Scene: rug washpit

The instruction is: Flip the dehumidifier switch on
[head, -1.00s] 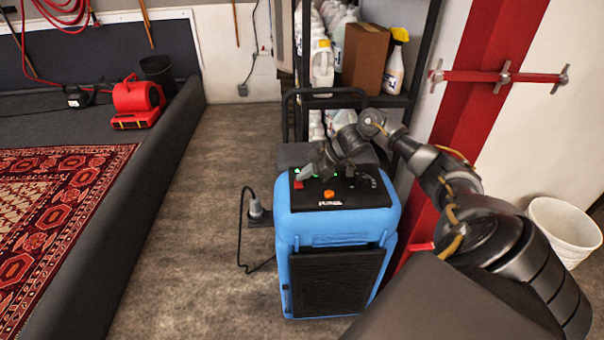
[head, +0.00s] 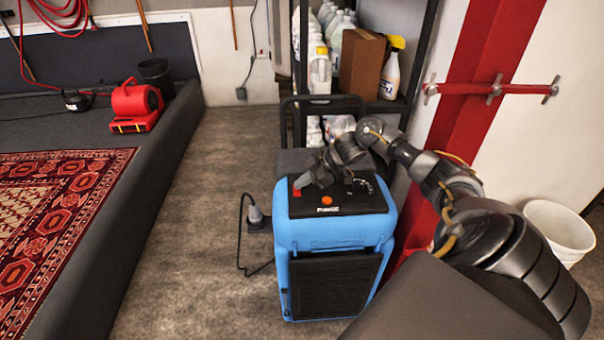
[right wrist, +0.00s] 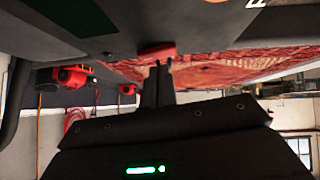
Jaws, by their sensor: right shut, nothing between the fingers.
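The blue dehumidifier (head: 333,233) stands upright on the floor, with a black control panel (head: 350,205) on top. Its red switch (head: 297,192) is at the panel's left end, and an orange button (head: 327,200) sits near the front edge. My right gripper (head: 302,182) is shut and empty, its tips at or just above the red switch. In the right wrist view the shut fingers (right wrist: 158,82) point at the red switch (right wrist: 157,50); contact is hard to tell. The switch's position cannot be made out. My left gripper is not in view.
A shelf with jugs, a cardboard box (head: 362,65) and a spray bottle (head: 391,72) stands behind. A plug and cord (head: 256,218) hang at the dehumidifier's left. A white bucket (head: 560,232) stands at right. Floor on the left is clear up to the dark pit edge.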

